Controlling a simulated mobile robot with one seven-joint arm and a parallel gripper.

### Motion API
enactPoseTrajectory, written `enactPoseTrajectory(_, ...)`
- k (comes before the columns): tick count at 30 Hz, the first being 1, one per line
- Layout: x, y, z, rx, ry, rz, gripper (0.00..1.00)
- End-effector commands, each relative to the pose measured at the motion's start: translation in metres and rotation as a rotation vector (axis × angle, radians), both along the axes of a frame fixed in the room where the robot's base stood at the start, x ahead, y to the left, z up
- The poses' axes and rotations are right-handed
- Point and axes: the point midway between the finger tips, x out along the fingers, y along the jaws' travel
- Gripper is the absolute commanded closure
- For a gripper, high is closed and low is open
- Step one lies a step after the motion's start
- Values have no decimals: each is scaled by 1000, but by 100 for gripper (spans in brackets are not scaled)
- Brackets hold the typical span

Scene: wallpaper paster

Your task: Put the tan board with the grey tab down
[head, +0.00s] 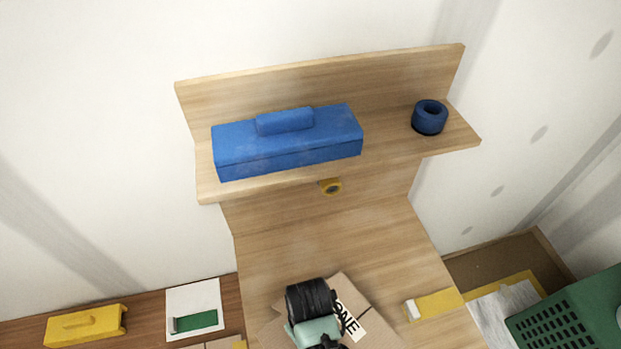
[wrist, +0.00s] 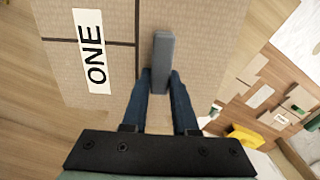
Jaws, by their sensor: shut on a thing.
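The tan board (head: 372,311) with a white label is over the wooden worktop in the head view, partly hidden behind my arm. In the wrist view the board (wrist: 195,30) shows dark lines and a white label reading "ONE" (wrist: 91,50). Its grey tab (wrist: 162,52) stands between the blue fingertips of my gripper (wrist: 160,78), which is shut on it. In the head view the fingers and the tab are hidden by my wrist. I cannot tell whether the board touches the worktop (head: 290,255) or hangs above it.
A blue box (head: 287,143) and a dark blue ring (head: 430,117) sit on the shelf above. A yellow piece (head: 437,303) lies on the worktop to the right. A green crate (head: 570,320) stands at far right, a yellow toolbox (head: 85,325) at far left. The worktop behind the board is clear.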

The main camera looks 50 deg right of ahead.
Motion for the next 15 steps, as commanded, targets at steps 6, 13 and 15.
enactPoseTrajectory(6, 0, 0, -22, -1, 0, 0, 100)
enactPoseTrajectory(13, 0, 0, -22, -1, -1, 0, 100)
enactPoseTrajectory(15, 0, 0, -24, -1, 0, 0, 100)
